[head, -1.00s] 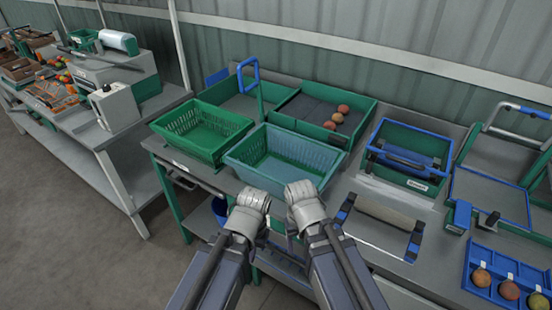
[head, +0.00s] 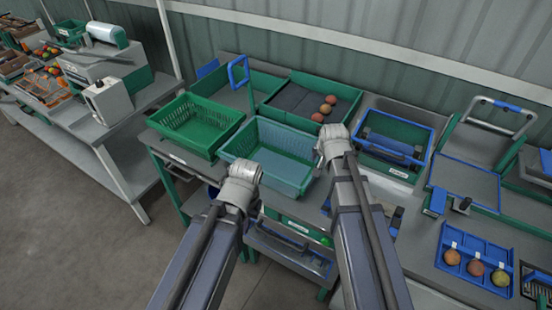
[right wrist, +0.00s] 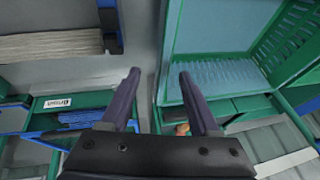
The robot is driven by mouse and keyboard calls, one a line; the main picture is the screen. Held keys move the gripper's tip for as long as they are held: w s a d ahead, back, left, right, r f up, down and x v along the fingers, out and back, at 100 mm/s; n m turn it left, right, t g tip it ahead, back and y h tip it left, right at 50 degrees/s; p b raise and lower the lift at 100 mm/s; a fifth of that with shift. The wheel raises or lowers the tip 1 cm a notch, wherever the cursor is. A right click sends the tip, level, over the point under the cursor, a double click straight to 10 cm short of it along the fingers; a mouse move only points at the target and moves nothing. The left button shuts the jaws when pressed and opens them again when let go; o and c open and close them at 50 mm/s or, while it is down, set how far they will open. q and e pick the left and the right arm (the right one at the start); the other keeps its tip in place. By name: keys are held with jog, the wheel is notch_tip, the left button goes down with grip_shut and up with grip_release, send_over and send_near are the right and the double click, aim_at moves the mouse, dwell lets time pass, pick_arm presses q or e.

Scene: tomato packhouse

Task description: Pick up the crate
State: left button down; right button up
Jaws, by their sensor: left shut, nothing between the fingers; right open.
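An empty teal crate (head: 240,148) with slatted sides stands upright on the bench, and part of it shows in the right wrist view (right wrist: 205,98). A darker green, empty crate (head: 172,135) stands just left of it. My left gripper (head: 242,176) is at the teal crate's front left side in the head view, shut and holding nothing; its fingertips are hard to make out. My right gripper (right wrist: 160,76) is open and empty, with its two purple fingers apart beside the teal crate. In the head view it is near the crate's right side, its fingers hidden.
Behind the crates is a green-walled tray (head: 285,98) with several tomatoes. A blue upright handle (head: 238,72) stands near them. A blue-rimmed green box (head: 393,150) is to the right, and a blue tray of tomatoes (head: 458,236) farther right. Open floor lies front left.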

jog(key=shift+a+b+x, duration=0.2)
jog(key=shift+b+x, duration=1.6)
jog(key=shift+x, duration=0.2)
jog(key=shift+a+b+x, duration=0.2)
jog(key=shift+b+x, duration=1.55)
jog(key=shift+x, duration=0.2)
jog(key=shift+s, duration=0.15)
jog(key=shift+f, duration=0.25)
jog(key=shift+c, duration=0.2)
grip_shut()
